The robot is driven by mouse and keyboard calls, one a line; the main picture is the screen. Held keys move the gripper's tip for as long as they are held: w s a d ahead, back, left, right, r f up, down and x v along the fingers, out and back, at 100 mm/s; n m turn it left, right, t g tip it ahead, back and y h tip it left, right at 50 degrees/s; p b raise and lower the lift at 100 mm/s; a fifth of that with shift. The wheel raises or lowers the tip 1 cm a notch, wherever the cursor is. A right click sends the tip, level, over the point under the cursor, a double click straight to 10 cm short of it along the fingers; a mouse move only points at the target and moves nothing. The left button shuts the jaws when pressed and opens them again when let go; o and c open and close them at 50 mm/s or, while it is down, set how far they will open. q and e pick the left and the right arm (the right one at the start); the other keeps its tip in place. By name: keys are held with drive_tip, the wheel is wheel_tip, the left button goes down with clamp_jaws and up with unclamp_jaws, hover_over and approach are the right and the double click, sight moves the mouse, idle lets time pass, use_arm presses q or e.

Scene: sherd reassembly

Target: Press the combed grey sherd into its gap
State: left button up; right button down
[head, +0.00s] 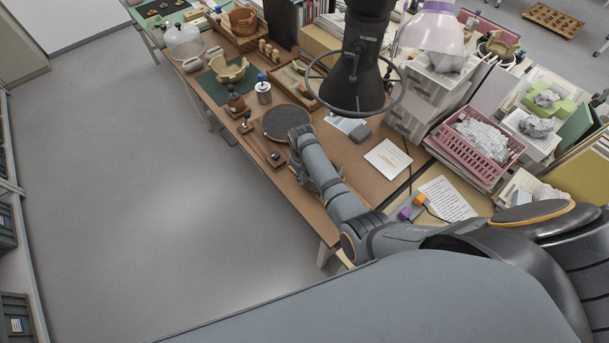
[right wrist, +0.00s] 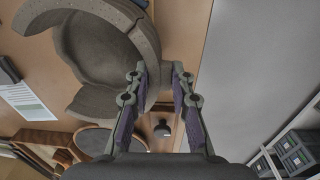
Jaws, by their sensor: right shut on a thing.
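A grey broken vessel (right wrist: 88,50) with a thick curved rim fills the upper left of the right wrist view, with a gap in its wall at the bottom. My right gripper (right wrist: 158,76) is shut on a curved grey sherd (right wrist: 151,88) beside that wall. I cannot tell whether the sherd touches the vessel's edges, and its combing is not clear. In the head view my right arm reaches over the bench and hides most of the gripper and the vessel. My left gripper is not in view.
A dark round turntable (head: 287,122) lies on the brown bench. A black hood with a ring (head: 358,80) hangs above. Papers (head: 387,158) and a pink basket (head: 480,146) lie to the right.

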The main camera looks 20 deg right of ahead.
drive_tip(key=shift+s+f, duration=0.1)
drive_tip(key=shift+s, duration=0.05)
drive_tip(key=c, duration=1.1)
unclamp_jaws()
drive_tip(key=r, duration=1.2)
drive_tip(key=shift+a, duration=0.2)
